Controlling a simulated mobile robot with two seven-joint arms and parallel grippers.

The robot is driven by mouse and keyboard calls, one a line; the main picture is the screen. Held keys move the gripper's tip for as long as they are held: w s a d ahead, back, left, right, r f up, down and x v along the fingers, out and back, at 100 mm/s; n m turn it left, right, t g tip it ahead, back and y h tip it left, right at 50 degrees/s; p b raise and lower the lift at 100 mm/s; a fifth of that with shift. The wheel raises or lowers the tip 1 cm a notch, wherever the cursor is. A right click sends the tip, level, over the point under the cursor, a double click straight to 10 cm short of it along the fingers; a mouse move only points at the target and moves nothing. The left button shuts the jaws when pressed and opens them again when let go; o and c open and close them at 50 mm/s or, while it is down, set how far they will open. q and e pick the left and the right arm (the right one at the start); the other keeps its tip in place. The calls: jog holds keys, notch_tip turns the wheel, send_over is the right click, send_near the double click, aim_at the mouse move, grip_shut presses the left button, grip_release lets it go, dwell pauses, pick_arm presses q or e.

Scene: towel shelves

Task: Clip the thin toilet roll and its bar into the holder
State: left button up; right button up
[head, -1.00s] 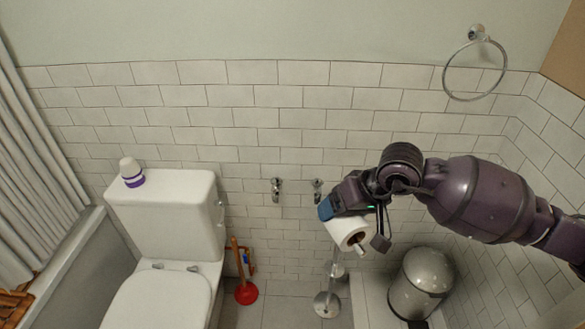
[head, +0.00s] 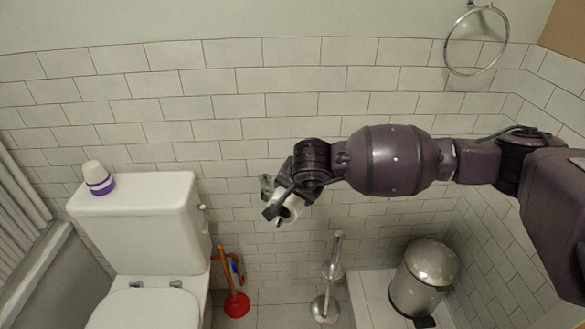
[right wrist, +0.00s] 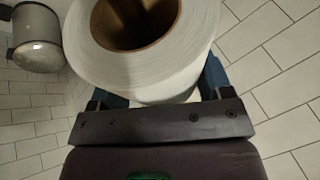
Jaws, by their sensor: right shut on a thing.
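The white toilet roll (head: 291,211) is held in my right gripper (head: 284,203), in front of the tiled wall. In the right wrist view the roll (right wrist: 190,50) sits between the blue finger pads of the right gripper (right wrist: 160,88), with its brown cardboard core facing the camera. The bar cannot be made out in either view. One chrome bracket of the holder (head: 265,184) shows on the wall just left of the gripper; the other is hidden behind the gripper and arm. I cannot tell whether the roll touches the holder. My left gripper is out of view.
A toilet (head: 135,220) stands at left with a white and purple bottle (head: 98,178) on its tank. A red plunger (head: 236,303), a chrome stand (head: 326,305) and a metal bin (head: 424,275) are on the floor. A towel ring (head: 476,42) hangs upper right.

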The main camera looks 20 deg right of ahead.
pick_arm(q)
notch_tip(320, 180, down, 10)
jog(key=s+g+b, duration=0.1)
jog(key=b, duration=0.9)
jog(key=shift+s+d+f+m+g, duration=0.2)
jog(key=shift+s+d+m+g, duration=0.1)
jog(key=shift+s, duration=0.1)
pick_arm(e)
jog(key=w+d+f+m+g+h, duration=0.1)
jog(key=w+d+f+m+h, duration=0.2)
jog(key=w+f+m, duration=0.2)
jog(key=w+d+f+m+g+h, duration=0.2)
jog(key=w+f+m, duration=0.3)
jog(key=w+m, duration=0.3)
jog(key=w, duration=0.3)
jog(key=shift+w+d+f+h, duration=0.4)
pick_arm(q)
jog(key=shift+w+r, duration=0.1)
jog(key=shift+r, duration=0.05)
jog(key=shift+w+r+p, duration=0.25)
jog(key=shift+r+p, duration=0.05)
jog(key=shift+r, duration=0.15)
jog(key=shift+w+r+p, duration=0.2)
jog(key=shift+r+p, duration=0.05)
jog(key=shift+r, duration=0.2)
pick_arm(e)
jog(key=shift+f, duration=1.65)
dwell(1.4)
